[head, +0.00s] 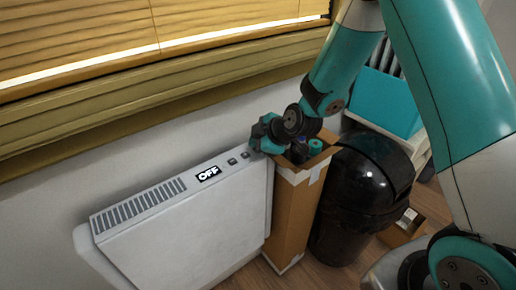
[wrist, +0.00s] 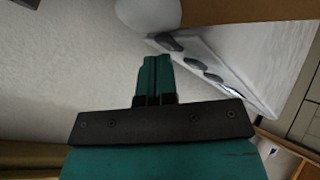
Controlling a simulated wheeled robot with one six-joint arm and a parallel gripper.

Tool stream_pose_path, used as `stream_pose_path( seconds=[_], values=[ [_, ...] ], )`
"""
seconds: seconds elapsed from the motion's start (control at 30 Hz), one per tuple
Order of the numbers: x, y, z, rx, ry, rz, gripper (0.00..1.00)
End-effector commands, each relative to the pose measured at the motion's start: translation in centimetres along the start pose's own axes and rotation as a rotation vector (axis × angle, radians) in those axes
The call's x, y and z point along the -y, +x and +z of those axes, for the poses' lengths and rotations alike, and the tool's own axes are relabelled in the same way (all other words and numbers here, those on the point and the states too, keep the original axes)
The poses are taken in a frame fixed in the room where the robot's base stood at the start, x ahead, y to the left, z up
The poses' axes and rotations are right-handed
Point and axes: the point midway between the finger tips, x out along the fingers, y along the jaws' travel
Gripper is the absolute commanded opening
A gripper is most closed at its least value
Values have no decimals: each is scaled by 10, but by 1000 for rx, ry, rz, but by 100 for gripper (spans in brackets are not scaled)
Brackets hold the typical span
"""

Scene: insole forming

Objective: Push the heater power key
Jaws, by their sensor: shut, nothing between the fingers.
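The white heater (head: 185,225) stands against the wall in the head view. Its top edge carries a vent grille and a small black display (head: 208,173) reading OFF. Two small dark keys (head: 238,158) sit on the top strip, right of the display. Which one is the power key I cannot read. My gripper (head: 262,143) is shut and empty at the right end of the heater's top, just right of the keys. Whether it touches the heater I cannot tell. In the wrist view the teal fingers (wrist: 154,78) are closed together.
A tall open cardboard box (head: 293,205) holding some items stands right of the heater, under my gripper. A black bin (head: 352,200) is beside it. Window blinds (head: 100,40) are above. The wrist view shows a white strip with several dark ovals (wrist: 193,64); I cannot tell what it is.

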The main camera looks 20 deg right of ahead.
Motion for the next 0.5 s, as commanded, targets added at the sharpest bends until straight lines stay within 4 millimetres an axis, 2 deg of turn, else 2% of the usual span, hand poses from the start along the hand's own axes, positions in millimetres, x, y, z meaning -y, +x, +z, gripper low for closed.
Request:
stream_pose_path(
  seconds=[0.5],
  values=[
    [-6, -8, -6, 0, 0, 0, 0]
  ],
)
